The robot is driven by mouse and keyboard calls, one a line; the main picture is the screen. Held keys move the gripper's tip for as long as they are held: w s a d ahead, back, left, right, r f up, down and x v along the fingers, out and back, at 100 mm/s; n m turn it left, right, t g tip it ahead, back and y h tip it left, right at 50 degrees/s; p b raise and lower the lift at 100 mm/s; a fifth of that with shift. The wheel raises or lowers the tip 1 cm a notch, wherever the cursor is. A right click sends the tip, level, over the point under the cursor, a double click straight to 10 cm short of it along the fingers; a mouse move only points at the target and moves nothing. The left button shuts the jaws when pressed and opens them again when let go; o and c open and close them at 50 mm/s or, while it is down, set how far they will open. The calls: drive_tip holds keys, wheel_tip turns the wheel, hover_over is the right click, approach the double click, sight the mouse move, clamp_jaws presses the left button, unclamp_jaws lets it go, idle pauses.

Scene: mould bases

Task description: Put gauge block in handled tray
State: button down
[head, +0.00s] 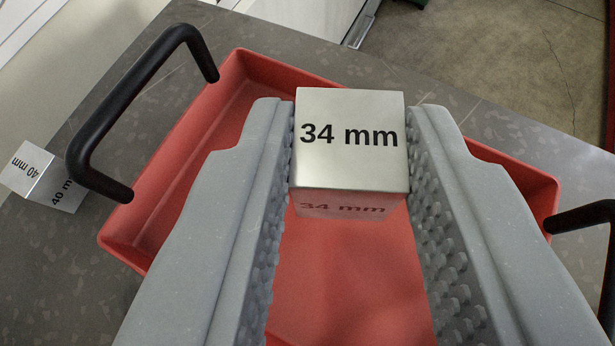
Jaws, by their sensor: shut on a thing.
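A shiny metal gauge block (350,112) marked "34 mm" sits between the fingertips of my gripper (350,150). The grey fingers, with bumpy inner faces, are shut on its left and right sides. The red handled tray (185,160) lies beneath the gripper and block, with a black handle (105,105) on the left and another (585,215) at the right edge. The block is over the tray; its height above the tray floor is hard to tell. My fingers hide much of the tray's inside, and the visible floor is empty.
Another metal block (45,178), marked "40 mm", stands outside the tray at the far left, close to the left handle. The grey speckled tabletop (300,50) is clear behind the tray. Beyond its far edge is a concrete floor (480,50).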

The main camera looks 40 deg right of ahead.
sight(338, 217)
wheel_tip(338, 217, down, 4)
drive_tip(key=shift+w+r+b, duration=0.1)
drive_tip(key=shift+r+b, duration=0.15)
drive_tip(key=shift+b, duration=0.05)
wheel_tip(338, 217, down, 4)
drive_tip(key=shift+f+b, duration=0.15)
drive_tip(key=shift+b, duration=0.35)
drive_tip(key=c, duration=1.1)
unclamp_jaws()
drive_tip(key=p+v, duration=0.1)
drive_tip(key=v, duration=1.1)
drive_tip(key=shift+r, duration=0.2)
